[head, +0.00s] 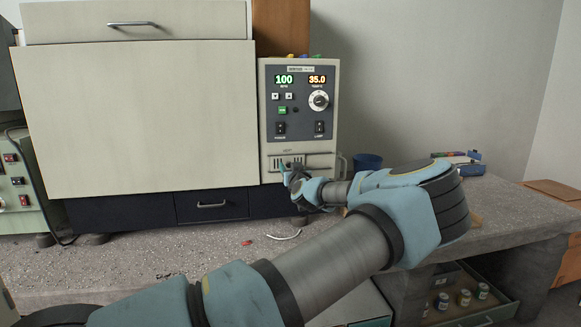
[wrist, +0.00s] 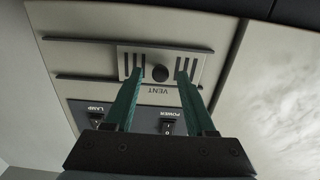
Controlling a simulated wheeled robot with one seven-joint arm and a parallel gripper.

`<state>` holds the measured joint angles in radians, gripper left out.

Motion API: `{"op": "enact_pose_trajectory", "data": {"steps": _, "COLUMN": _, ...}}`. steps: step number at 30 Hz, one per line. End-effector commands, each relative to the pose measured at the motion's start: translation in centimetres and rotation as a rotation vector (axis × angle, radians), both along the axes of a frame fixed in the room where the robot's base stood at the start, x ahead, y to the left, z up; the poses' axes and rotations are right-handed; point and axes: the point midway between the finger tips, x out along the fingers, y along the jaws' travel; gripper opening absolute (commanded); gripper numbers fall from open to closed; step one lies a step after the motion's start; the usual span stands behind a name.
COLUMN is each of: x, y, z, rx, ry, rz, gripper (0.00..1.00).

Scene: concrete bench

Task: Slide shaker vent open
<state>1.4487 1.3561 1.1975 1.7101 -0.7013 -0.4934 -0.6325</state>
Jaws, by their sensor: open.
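The shaker (head: 110,120) is a large pale cabinet with a grey control panel (head: 298,137) on its right side. The vent slide, a light plate with dark slots, sits low on the panel; in the wrist view the vent slide (wrist: 191,58) lies between two dark rails and has a round black knob (wrist: 160,74) in its middle. My gripper (head: 289,173) is at the vent in the head view and covers part of it. In the wrist view my gripper (wrist: 161,78) is open, with one green finger on each side of the knob and a gap to each. Contact with the plate cannot be told.
The wrist view is upside down; the lamp switch (wrist: 97,119) and power switch (wrist: 168,127) lie near the fingers. A blue cup (head: 367,162) stands right of the shaker. A white cable piece (head: 284,236) and red bit (head: 246,243) lie on the bench.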

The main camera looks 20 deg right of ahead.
Motion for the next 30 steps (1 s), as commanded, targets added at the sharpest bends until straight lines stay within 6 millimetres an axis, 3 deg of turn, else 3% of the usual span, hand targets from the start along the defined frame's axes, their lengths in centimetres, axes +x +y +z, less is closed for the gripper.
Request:
{"op": "enact_pose_trajectory", "data": {"steps": 4, "x": -0.01, "y": 0.02, "z": 0.0, "rx": 0.0, "ry": 0.0, "rz": 0.0, "gripper": 0.53}}
{"op": "enact_pose_trajectory", "data": {"steps": 18, "x": -0.03, "y": 0.03, "z": 0.01, "rx": 0.0, "ry": 0.0, "rz": 0.0, "gripper": 0.0}}
{"op": "enact_pose_trajectory", "data": {"steps": 30, "x": -0.03, "y": 0.03, "z": 0.01, "rx": 0.0, "ry": 0.0, "rz": 0.0, "gripper": 0.0}}
